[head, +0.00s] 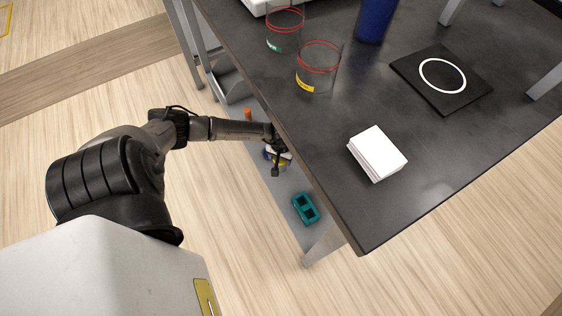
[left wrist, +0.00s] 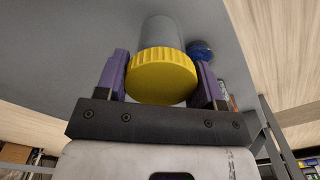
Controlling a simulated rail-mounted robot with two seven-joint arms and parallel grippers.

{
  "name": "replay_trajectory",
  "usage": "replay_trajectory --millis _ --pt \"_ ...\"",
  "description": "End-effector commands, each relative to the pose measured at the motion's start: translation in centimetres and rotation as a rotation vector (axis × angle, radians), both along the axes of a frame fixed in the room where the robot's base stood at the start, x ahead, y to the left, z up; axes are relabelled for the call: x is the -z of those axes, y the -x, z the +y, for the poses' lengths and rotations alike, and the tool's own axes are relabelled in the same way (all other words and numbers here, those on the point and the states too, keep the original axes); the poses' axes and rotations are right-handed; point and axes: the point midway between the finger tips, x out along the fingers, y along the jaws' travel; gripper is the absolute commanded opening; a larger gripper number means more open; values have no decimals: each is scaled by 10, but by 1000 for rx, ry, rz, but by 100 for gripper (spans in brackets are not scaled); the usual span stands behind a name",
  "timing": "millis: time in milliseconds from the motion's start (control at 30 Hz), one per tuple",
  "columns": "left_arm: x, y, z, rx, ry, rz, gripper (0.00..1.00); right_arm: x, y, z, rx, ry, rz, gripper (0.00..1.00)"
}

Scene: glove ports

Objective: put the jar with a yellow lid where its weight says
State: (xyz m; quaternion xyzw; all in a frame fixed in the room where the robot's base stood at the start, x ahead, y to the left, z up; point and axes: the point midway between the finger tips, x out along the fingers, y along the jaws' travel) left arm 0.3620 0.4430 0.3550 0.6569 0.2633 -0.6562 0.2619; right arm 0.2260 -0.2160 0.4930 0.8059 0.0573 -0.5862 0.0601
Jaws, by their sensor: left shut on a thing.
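The jar with the yellow lid (left wrist: 163,79) fills the middle of the left wrist view; its body (left wrist: 164,32) is grey. My left gripper (left wrist: 160,72) has its purple fingers on both sides of the jar and is shut on it. In the head view my left gripper (head: 278,152) is low beside the table's left edge, over the grey lower shelf, with a bit of yellow showing there. Two clear containers with red rings stand on the table, one with a green label (head: 285,30), one with a yellow label (head: 317,68). My right gripper is not in view.
A black square pad with a white ring (head: 407,70), a white block (head: 376,154) and a blue cylinder (head: 375,18) are on the dark table (head: 330,130). A teal block (head: 305,208) and an orange thing (head: 248,113) are down at the shelf. A blue round thing (left wrist: 200,49) is near the jar.

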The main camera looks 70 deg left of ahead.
Motion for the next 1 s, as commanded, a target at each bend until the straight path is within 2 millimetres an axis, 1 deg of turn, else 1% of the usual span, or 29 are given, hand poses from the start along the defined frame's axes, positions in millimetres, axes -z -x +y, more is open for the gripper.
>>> replay_trajectory --millis 33,200,467,667,700,933,1000 --pt "12 1 -1 -1 1 1 29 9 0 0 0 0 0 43" --pt "32 0 -1 -1 3 0 29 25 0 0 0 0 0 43" --pt "31 0 0 0 0 -1 29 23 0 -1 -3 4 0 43" --pt "36 0 -1 1 0 0 29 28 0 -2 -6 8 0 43" --pt "35 0 -1 0 1 1 66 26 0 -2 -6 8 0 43" --pt "34 0 -1 0 1 1 87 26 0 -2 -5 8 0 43" --pt "34 0 -1 0 1 1 87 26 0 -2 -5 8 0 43"
